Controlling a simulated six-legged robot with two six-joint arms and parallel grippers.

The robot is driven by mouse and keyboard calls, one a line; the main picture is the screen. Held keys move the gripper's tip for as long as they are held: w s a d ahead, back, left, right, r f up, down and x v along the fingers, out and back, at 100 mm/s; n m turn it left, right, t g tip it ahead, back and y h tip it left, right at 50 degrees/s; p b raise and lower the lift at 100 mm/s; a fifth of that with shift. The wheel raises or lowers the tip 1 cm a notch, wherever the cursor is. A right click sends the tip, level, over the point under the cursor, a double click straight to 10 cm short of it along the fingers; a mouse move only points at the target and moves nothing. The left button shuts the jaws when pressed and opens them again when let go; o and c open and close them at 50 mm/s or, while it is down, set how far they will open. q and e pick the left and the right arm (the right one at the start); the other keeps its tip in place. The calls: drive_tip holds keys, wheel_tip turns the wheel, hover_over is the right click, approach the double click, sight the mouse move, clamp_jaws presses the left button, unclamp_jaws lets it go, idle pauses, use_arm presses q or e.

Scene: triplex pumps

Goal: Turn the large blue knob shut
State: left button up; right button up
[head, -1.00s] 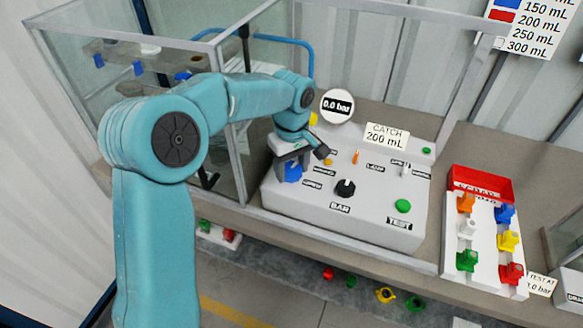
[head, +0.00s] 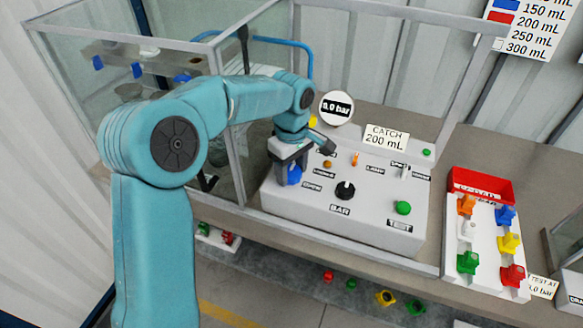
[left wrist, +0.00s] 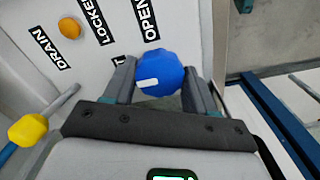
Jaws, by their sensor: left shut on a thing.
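The large blue knob (head: 294,174) sits at the left end of the white control panel (head: 300,205), partly hidden by my gripper in the head view. In the left wrist view the knob (left wrist: 160,74) is a faceted blue cap with a white mark on its left part. My left gripper (head: 290,172) is on the knob, and its two fingers (left wrist: 158,82) stand on either side of it. The fingers are shut on the knob. An OPEN label (left wrist: 146,18) is on the panel beside it. My right gripper is in neither view.
The panel also carries a black BAR knob (head: 345,190), a green TEST button (head: 403,208) and a round gauge (head: 337,107). A glass-and-metal frame (head: 232,130) stands close left.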

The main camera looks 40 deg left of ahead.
sight(291, 172)
use_arm(q)
drive_tip(key=o, duration=1)
drive_tip(key=shift+r, duration=0.1)
drive_tip(key=shift+o, duration=0.2)
drive_tip(key=shift+r, duration=0.1)
wheel_tip(291, 172, up, 16)
drive_tip(key=p, duration=0.1)
drive_tip(key=shift+p, duration=0.4)
drive_tip(key=shift+s, duration=0.1)
